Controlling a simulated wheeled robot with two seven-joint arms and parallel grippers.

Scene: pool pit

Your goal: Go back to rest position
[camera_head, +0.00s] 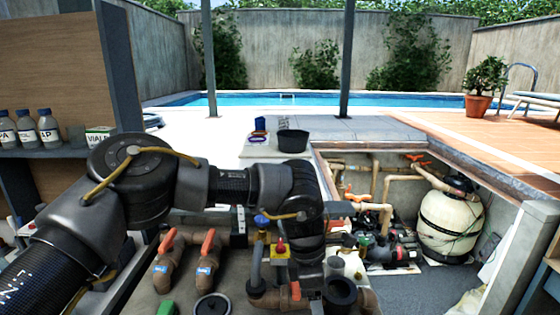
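My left arm (140,180) comes in from the lower left. It crosses the view at middle height and bends downward near the centre, above the bench with the pipe fittings. I can make out no fingers at its far end, so whether it holds anything cannot be seen. My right arm and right gripper do not show.
Red-handled valves (168,242) and pipe fittings stand on the bench below the arm. Behind are a black bowl (292,141) and a blue cup (260,124). A shelf with bottles (48,128) is at left. A pit with a cream tank (450,222) is at right.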

